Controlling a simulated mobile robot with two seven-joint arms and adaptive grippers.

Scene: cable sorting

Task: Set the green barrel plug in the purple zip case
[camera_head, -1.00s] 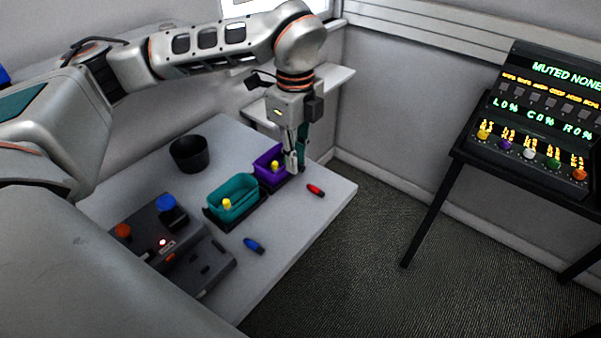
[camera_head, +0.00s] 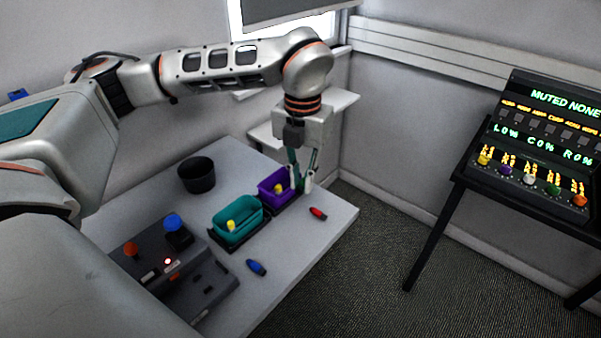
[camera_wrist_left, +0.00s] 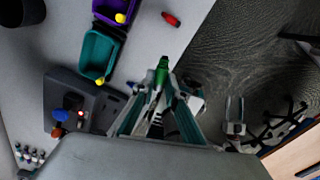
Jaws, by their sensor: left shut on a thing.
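The purple zip case (camera_head: 279,199) stands open at the far right of the table, with a yellow plug (camera_head: 279,188) in it. It also shows at the top of the left wrist view (camera_wrist_left: 106,17). My left gripper (camera_head: 302,187) points down at the right side of the purple case in the head view. In the left wrist view the gripper (camera_wrist_left: 160,95) is shut on the green barrel plug (camera_wrist_left: 162,72). There the plug shows apart from the case. In the head view I cannot make the plug out between the fingers.
A teal case (camera_head: 237,228) with a yellow plug (camera_head: 231,226) stands beside the purple one. A red plug (camera_head: 318,213) and a blue plug (camera_head: 257,267) lie on the table. A black cup (camera_head: 197,175) and a dark button box (camera_head: 185,265) stand to the left.

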